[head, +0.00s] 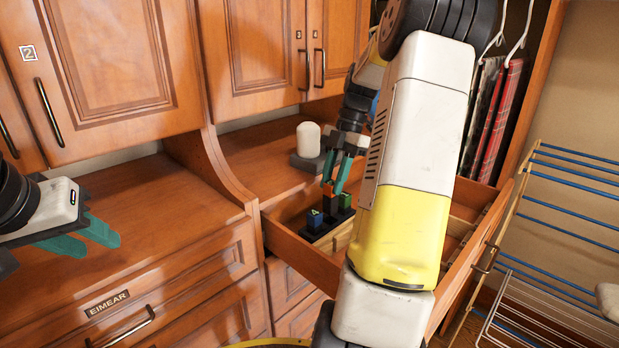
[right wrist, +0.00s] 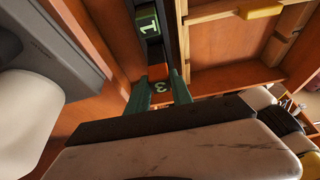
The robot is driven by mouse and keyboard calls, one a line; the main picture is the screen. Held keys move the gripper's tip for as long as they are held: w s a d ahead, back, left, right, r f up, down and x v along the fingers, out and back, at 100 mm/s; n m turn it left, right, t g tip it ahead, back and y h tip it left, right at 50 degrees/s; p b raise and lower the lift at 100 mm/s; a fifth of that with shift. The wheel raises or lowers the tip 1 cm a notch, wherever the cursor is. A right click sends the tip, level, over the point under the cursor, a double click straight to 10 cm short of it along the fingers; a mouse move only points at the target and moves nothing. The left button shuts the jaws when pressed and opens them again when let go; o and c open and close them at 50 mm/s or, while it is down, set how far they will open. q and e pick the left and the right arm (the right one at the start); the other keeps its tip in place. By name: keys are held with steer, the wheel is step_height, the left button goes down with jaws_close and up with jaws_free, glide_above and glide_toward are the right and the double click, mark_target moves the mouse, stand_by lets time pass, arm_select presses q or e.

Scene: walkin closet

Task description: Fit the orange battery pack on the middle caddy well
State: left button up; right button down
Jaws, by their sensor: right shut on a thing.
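The orange battery pack (head: 328,189) is between the teal fingers of my right gripper (head: 334,180), which is shut on it over the middle of a dark caddy (head: 324,232) in the open drawer. A blue-topped pack (head: 314,217) stands in front of it and a green-topped pack (head: 345,200) to its right. The right wrist view shows the orange pack (right wrist: 157,71) between the fingers (right wrist: 159,92), a "3" nearby and a green pack marked "1" (right wrist: 147,22) beyond. I cannot tell whether the orange pack is seated. My left gripper (head: 92,238) is open and empty.
The drawer (head: 297,252) has wooden dividers and a yellow piece (right wrist: 261,10) inside. A pale rounded object on a grey base (head: 308,140) stands on the counter behind. A drying rack (head: 570,220) stands at the right. The left counter is mostly clear.

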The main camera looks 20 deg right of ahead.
mark_target(332, 200)
steer(key=shift+f, duration=0.4)
steer(key=shift+f, duration=0.4)
steer(key=shift+f, duration=0.4)
steer(key=shift+f, duration=0.6)
steer(key=shift+f, duration=0.65)
stand_by(0.5)
steer(key=shift+f, duration=0.4)
